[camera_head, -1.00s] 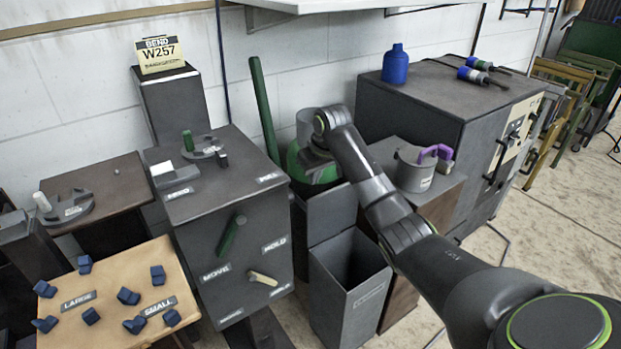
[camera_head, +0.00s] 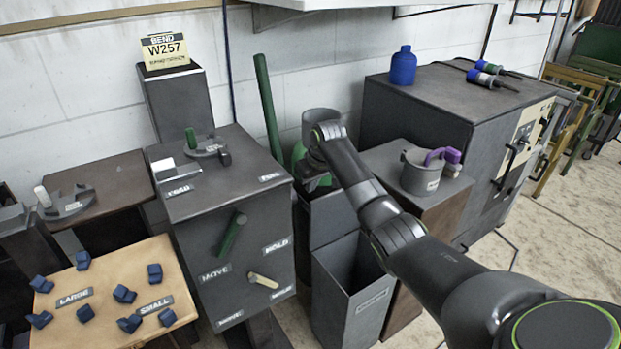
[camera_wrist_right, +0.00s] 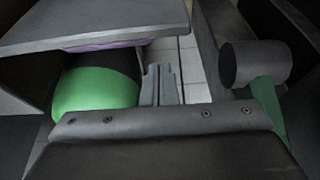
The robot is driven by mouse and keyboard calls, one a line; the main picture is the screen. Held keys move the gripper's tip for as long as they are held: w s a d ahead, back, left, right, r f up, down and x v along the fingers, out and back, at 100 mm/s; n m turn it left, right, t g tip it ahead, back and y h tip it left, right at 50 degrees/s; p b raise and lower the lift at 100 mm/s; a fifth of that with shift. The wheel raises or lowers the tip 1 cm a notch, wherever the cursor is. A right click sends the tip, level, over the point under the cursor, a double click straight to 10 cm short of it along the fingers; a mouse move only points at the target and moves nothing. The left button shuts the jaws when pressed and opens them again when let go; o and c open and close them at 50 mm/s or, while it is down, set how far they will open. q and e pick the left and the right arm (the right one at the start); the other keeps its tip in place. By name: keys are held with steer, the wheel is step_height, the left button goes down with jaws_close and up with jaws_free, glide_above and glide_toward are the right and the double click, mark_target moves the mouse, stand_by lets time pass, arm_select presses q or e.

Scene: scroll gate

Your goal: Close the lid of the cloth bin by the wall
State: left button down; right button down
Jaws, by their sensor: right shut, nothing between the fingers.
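The cloth bin (camera_head: 350,300) is a tall dark grey box on the floor, with its top open. Its lid (camera_head: 332,218) stands up along the back edge of the opening. My right gripper (camera_head: 313,182) points down at the lid's upper edge, near its left corner, and partly overlaps it in the head view. I cannot tell whether they touch. In the right wrist view the fingers (camera_wrist_right: 160,88) are together with nothing between them. My left gripper is out of view.
A dark cabinet with a green lever (camera_head: 232,232) stands left of the bin. A low stand with a grey pot (camera_head: 421,174) is on the right, beside a larger cabinet (camera_head: 430,100). A green cylinder (camera_wrist_right: 95,90) and a green pole (camera_head: 267,105) are behind.

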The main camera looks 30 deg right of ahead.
steer(key=shift+s+d, duration=0.1)
steer(key=shift+s, duration=1.25)
